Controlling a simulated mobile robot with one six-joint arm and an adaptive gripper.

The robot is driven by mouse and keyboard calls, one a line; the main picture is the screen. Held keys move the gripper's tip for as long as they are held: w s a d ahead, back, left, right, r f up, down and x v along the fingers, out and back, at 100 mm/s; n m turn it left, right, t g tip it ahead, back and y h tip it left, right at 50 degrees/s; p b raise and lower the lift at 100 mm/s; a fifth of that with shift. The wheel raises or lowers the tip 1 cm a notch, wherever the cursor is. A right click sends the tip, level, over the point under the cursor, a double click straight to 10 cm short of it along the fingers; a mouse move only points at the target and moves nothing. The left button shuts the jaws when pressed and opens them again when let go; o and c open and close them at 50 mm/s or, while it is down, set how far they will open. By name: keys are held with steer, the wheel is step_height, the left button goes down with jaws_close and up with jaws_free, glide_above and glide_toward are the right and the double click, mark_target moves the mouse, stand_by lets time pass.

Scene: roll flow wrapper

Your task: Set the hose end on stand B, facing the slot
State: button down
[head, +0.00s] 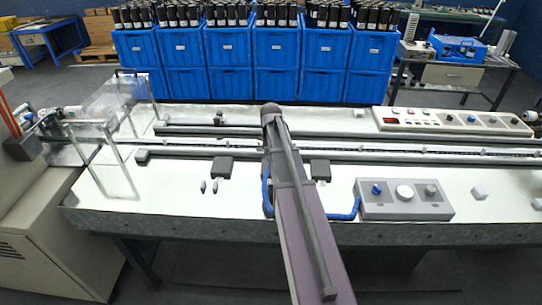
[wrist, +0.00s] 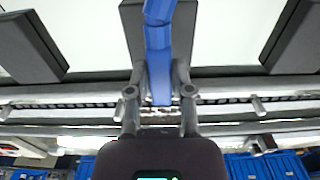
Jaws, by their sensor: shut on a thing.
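My gripper (wrist: 159,78) is shut on the blue hose (wrist: 158,45) near its end, in the wrist view. The hose end points to the bottom of that view, toward the rail with a dark toothed strip (wrist: 60,104). A dark block (wrist: 130,18) lies behind the hose; whether the hose touches it I cannot tell. Two more dark blocks stand left (wrist: 25,45) and right (wrist: 296,35). No letters are readable on them. In the head view my arm hides the gripper and hose end; hose parts show beside the arm (head: 345,214), with dark blocks (head: 222,167) either side.
A grey knob box (head: 391,209) sits on the white table at right, a button panel (head: 450,121) behind it. Clear guards (head: 100,160) stand at left. Two small grey pegs (head: 214,186) lie near the left block. Blue crates (head: 230,90) line the back.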

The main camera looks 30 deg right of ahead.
steer(key=shift+f+b, duration=1.4)
steer(key=shift+f, duration=0.2)
steer(key=shift+f+b, duration=0.4)
steer(key=shift+c, duration=2.2)
jaws_free()
steer(key=shift+r, duration=0.15)
step_height(320, 180, up, 5)
steer(key=p, duration=0.5)
steer(key=s+a, duration=0.7)
steer(key=a, duration=0.6)
steer(key=s+a, duration=0.8)
steer(key=a, duration=0.5)
steer(key=shift+s, duration=0.15)
steer(key=shift+d, duration=0.1)
